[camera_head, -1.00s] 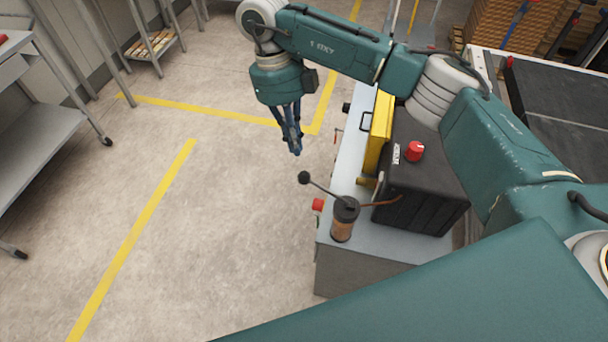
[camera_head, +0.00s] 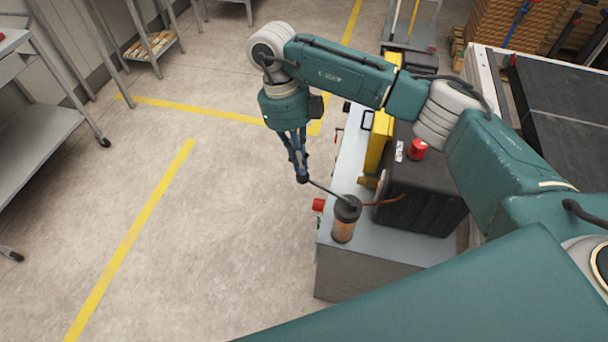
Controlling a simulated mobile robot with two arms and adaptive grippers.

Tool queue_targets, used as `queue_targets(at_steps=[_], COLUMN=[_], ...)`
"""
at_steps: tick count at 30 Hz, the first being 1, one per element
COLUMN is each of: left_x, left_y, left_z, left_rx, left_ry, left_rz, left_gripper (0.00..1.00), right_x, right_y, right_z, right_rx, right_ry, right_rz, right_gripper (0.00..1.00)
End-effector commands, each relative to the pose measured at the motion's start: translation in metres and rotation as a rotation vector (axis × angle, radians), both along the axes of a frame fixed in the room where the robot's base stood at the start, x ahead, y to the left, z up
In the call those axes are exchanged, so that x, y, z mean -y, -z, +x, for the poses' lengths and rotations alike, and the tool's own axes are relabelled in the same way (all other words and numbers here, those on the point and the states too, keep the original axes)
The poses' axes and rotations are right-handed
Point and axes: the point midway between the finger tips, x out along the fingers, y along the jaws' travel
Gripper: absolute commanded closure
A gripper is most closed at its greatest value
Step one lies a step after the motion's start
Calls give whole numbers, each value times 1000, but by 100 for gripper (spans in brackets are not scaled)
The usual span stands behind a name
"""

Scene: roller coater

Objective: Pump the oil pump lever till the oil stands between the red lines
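The oil pump (camera_head: 344,222) is a small cylinder with a dark cap and an amber-brown body, standing at the near left corner of the grey machine top. Its thin dark lever (camera_head: 328,191) sticks out up and to the left from the cap. My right gripper (camera_head: 302,178) points down, with its fingertips at the lever's black ball end, which they largely cover. I cannot tell whether the fingers are closed on the ball. The red lines and the oil level are too small to make out. My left gripper is not in view.
A black box (camera_head: 420,190) with a red knob (camera_head: 417,149) stands right behind the pump, beside a yellow panel (camera_head: 379,130). A red button (camera_head: 318,205) sits on the machine's left side. Open floor lies to the left, with a grey shelf (camera_head: 40,140) farther off.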

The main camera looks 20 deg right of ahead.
Motion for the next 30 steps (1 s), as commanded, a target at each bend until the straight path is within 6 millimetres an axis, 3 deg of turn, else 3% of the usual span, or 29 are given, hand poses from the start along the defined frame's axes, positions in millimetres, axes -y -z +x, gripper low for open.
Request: queue_targets(at_steps=[7, 18, 30], left_x=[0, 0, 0], left_y=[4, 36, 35], left_z=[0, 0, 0], left_rx=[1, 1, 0], left_ry=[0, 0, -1], left_rz=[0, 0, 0], left_gripper=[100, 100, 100], right_x=[0, 2, 1], right_y=[5, 46, 44], right_z=[0, -1, 0], right_rx=[-2, -4, -2], right_ry=[0, 0, 0], right_rz=[-1, -4, -1], right_gripper=[100, 100, 100])
